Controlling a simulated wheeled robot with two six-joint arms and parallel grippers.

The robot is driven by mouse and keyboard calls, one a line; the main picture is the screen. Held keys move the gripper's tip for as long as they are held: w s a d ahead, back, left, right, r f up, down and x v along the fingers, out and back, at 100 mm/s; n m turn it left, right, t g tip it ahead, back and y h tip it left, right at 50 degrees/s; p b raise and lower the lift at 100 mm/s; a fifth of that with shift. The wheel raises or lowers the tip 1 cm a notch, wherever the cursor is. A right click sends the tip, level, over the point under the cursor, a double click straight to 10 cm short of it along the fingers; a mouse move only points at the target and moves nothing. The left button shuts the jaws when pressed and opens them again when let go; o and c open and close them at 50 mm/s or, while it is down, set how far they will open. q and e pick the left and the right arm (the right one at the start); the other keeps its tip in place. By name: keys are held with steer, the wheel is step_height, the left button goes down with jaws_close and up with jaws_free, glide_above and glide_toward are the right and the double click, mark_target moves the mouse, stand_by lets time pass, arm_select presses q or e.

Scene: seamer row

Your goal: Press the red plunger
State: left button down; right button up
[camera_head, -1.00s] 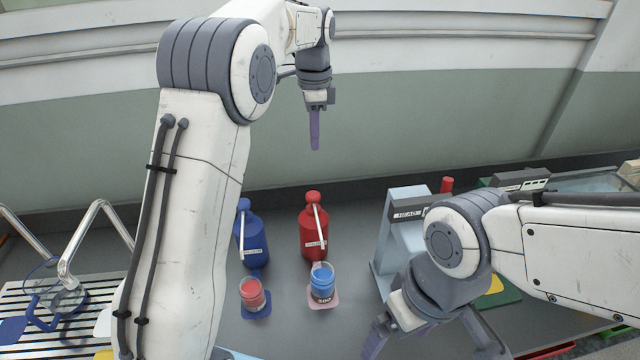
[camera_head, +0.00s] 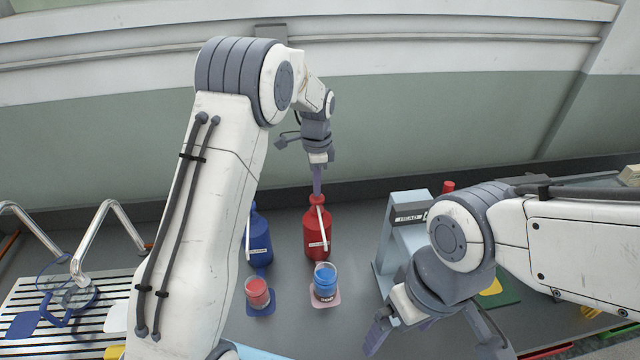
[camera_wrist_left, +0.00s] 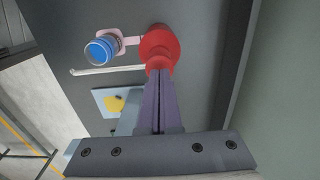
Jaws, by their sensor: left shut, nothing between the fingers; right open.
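A red pump bottle (camera_head: 317,235) with a white spout stands on the grey counter. Its red plunger (camera_head: 317,200) is at the top. My left gripper (camera_head: 317,193) is shut, its fingers pointing down, with the tips at or just above the plunger top. In the left wrist view the closed fingers (camera_wrist_left: 158,80) overlap the red plunger (camera_wrist_left: 158,64) and hide part of it; I cannot tell whether they touch. My right gripper (camera_head: 437,335) is open and empty at the lower right, low over the front of the counter.
A blue pump bottle (camera_head: 259,240) stands left of the red one. A jar with blue contents (camera_head: 325,279) is before the red bottle, and a jar with red contents (camera_head: 257,293) is before the blue one. A grey machine (camera_head: 401,225) stands to the right.

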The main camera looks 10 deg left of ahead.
arm_select(q)
steer(key=shift+f, duration=0.35)
step_height(320, 180, down, 3)
steer(key=shift+r+b, duration=0.2)
steer(key=shift+b, duration=0.5)
steer(key=shift+s, duration=0.1)
